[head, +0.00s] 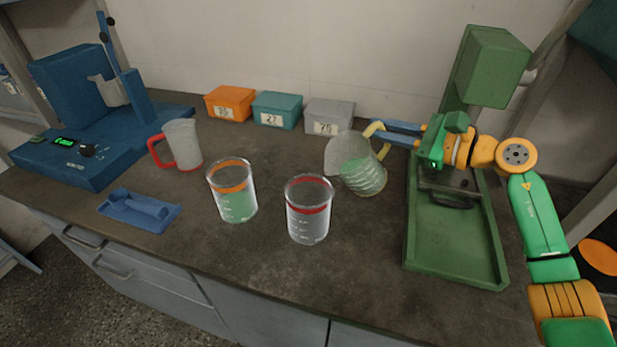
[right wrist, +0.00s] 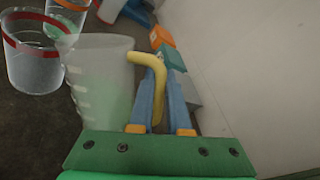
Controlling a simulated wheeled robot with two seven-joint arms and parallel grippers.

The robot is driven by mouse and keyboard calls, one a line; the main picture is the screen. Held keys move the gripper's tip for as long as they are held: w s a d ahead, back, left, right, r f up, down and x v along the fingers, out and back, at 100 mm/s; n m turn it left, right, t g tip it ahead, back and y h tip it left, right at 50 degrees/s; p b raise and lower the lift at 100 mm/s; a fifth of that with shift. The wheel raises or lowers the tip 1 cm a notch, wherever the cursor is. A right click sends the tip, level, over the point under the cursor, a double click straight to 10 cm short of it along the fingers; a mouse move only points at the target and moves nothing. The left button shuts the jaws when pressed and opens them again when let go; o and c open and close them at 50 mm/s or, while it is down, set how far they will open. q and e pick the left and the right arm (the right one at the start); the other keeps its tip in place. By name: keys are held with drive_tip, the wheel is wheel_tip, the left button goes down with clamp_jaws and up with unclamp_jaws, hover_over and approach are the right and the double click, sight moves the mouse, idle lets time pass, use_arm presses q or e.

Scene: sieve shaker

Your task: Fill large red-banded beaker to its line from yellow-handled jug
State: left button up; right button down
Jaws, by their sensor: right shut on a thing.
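The yellow-handled jug (head: 362,176) holds pale green liquid and is tilted a little to the left, right of the large red-banded beaker. My right gripper (head: 372,129) is shut on its yellow handle; the handle also shows between the blue fingers in the right wrist view (right wrist: 158,85). The large red-banded beaker (head: 308,222) stands upright on the bench and looks clear and empty; it also shows in the right wrist view (right wrist: 32,65). An orange-banded beaker (head: 235,205) to its left holds green liquid. My left gripper is not in view.
A red-handled jug (head: 183,146) and a blue tray (head: 140,212) stand at the left, before a blue machine (head: 75,150). Orange (head: 229,104), teal (head: 277,110) and grey (head: 329,116) boxes line the wall. A green machine (head: 455,240) stands at the right. The front middle bench is clear.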

sight(376, 120)
drive_tip(key=shift+s+a+r+n+p, duration=0.25)
drive_tip(key=shift+a+r+n+p, duration=0.15)
drive_tip(key=shift+r+p, duration=0.25)
drive_tip(key=shift+s+a+r+n+p, duration=0.2)
drive_tip(key=shift+a+r+n+p, duration=0.15)
drive_tip(key=shift+r+p, duration=0.3)
drive_tip(key=shift+s+n+h, duration=0.15)
drive_tip(key=shift+n+h, duration=0.1)
drive_tip(key=shift+h, duration=0.05)
drive_tip(key=shift+a, duration=0.1)
drive_tip(key=shift+s+a+r+n+h+p, duration=0.2)
drive_tip(key=shift+r+n+p, duration=0.15)
drive_tip(key=shift+p, duration=0.2)
drive_tip(key=shift+s+a+r+n+h+p, duration=0.1)
drive_tip(key=shift+a+r+n+p, duration=0.15)
drive_tip(key=shift+r+p, duration=0.25)
drive_tip(key=shift+s+a+r+n+t+h+p, duration=0.15)
drive_tip(key=shift+s+a+r+n+h+p, duration=0.2)
drive_tip(key=shift+p, duration=0.35)
drive_tip(key=shift+s+a+r+n+t+h+p, duration=0.15)
drive_tip(key=shift+a+r+n+p, duration=0.25)
drive_tip(key=shift+p, duration=0.3)
idle(2.0)
